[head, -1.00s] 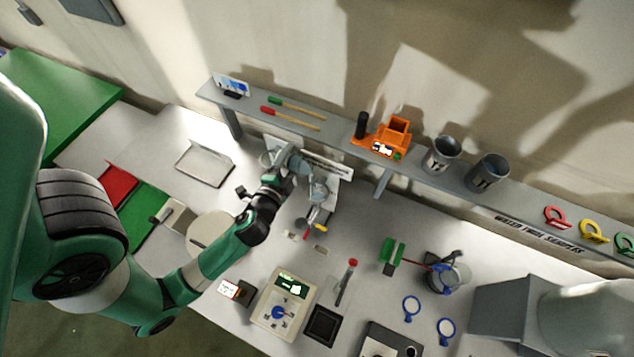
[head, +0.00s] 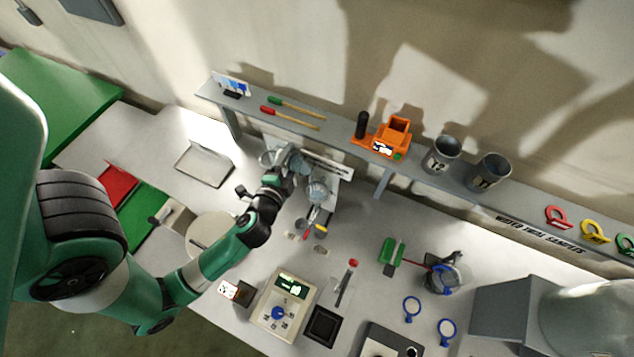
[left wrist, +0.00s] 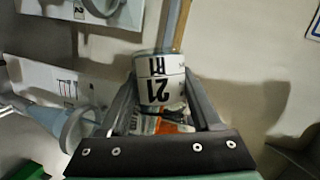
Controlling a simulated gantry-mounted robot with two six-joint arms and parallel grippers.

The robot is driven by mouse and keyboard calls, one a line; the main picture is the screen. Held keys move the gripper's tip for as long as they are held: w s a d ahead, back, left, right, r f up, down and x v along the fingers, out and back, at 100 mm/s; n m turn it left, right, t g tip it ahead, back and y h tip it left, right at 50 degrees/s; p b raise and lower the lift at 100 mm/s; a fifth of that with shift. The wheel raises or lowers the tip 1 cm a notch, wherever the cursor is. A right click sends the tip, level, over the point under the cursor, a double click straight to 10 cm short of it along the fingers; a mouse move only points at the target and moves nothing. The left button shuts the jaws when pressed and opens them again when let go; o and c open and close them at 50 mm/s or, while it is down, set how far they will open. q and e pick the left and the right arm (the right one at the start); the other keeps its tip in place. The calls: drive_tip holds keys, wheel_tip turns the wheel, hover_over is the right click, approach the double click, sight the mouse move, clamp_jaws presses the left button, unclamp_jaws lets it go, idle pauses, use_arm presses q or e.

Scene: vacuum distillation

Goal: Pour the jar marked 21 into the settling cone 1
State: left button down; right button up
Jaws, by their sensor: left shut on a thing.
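My left gripper (left wrist: 165,115) is shut on the jar marked 21 (left wrist: 158,80), whose black number appears upside down on a white label in the left wrist view. In the head view my left gripper (head: 290,165) is at the cone stand under the shelf, and the jar is hard to make out there. One settling cone (head: 317,190) stands just right of the gripper; another (head: 267,158) is partly hidden left of it. In the left wrist view a clear cone (left wrist: 75,128) is at lower left, its number unreadable. A panel marked 2 (left wrist: 75,10) is above. I cannot tell the jar's tilt.
The wall shelf (head: 340,142) runs close behind the stand, carrying an orange holder (head: 393,135) and grey cups (head: 443,153). A balance-like instrument (head: 283,303), a green block (head: 391,252) and a wire tray (head: 205,163) are on the bench.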

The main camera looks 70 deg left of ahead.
use_arm(q)
drive_tip(key=shift+w+d+r+m+b, duration=0.35)
drive_tip(key=shift+d+r+m+b, duration=0.1)
drive_tip(key=shift+m, duration=0.15)
idle(1.2)
drive_tip(key=shift+w+d+f+m+y+b, duration=0.15)
drive_tip(key=shift+f+m+y+b, duration=0.1)
drive_tip(key=shift+m+y+b, duration=0.45)
idle(1.1)
drive_tip(key=shift+r, duration=0.1)
idle(0.4)
